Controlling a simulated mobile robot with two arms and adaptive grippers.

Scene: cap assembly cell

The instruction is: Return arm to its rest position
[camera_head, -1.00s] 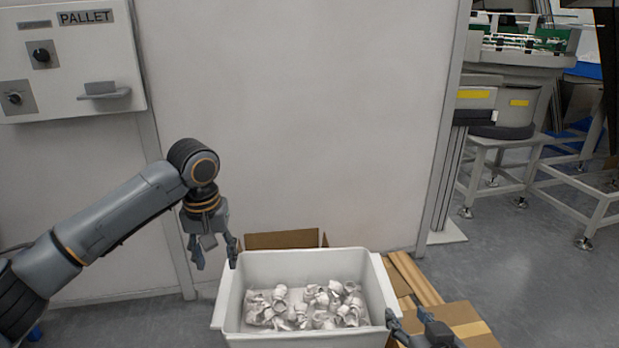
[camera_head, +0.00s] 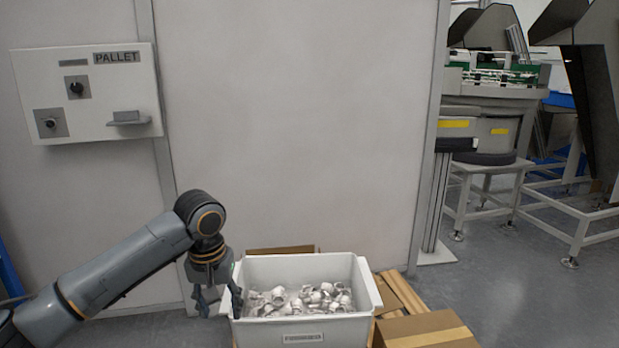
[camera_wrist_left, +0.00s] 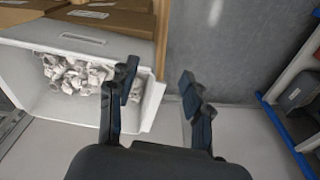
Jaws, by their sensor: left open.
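My left gripper (camera_head: 219,301) hangs at the left side of the white bin, fingers pointing down. It is open and empty. In the left wrist view, the gripper (camera_wrist_left: 158,85) shows its two dark fingers spread apart, with one finger overlapping the bin's edge and grey floor seen between them. My left arm reaches in from the left in the head view. My right gripper is not in view.
The white bin (camera_head: 305,331) holds several white caps (camera_head: 301,298). Cardboard boxes (camera_head: 428,329) lie at its right. A pale wall with a PALLET panel (camera_head: 88,92) stands behind. A machine on a white stand (camera_head: 487,170) is at the right, beside open floor.

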